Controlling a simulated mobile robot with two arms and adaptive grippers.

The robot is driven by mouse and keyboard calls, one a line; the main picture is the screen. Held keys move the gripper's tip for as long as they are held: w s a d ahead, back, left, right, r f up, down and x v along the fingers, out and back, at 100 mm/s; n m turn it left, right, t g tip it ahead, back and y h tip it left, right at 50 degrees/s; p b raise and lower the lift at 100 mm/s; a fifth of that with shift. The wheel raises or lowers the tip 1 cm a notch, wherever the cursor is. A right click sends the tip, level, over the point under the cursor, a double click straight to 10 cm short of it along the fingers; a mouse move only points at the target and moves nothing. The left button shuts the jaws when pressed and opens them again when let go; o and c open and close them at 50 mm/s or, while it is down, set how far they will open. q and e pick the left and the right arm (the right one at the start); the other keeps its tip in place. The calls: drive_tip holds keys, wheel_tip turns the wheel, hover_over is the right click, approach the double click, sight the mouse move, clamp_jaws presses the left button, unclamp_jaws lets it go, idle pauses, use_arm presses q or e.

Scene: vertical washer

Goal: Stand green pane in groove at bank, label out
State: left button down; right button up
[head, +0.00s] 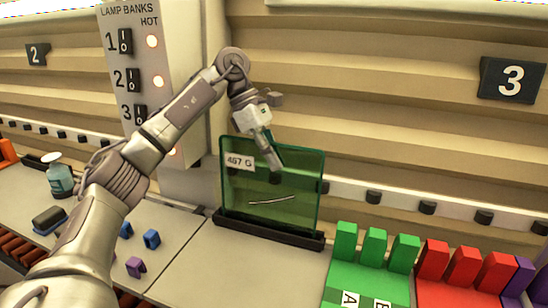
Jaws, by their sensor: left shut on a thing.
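The green pane (300,185) is translucent and stands upright over the black grooved block (270,233). Its lower edge meets the block and seems to sit in the groove; the exact seating is hard to see. A white label (239,161) reading "467 G" is on its upper left and faces me. A pale curved streak crosses its lower half. My left gripper (273,163) comes down from above and is shut on the pane's upper edge near the middle. My right gripper is not in view.
The lamp bank panel (130,60) with lit HOT lamps stands behind my left arm. Green blocks (374,248) and red blocks (465,268) stand at the right. The grey surface before the block is clear.

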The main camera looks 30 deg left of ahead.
use_arm(q)
drive_tip(key=shift+w+p, duration=0.25)
drive_tip(key=shift+p, duration=0.1)
idle(0.6)
drive_tip(key=c, duration=1.2)
unclamp_jaws()
drive_tip(key=shift+s, duration=0.1)
drive_tip(key=shift+c, duration=0.2)
wheel_tip(320, 180, up, 10)
drive_tip(key=shift+r, duration=0.1)
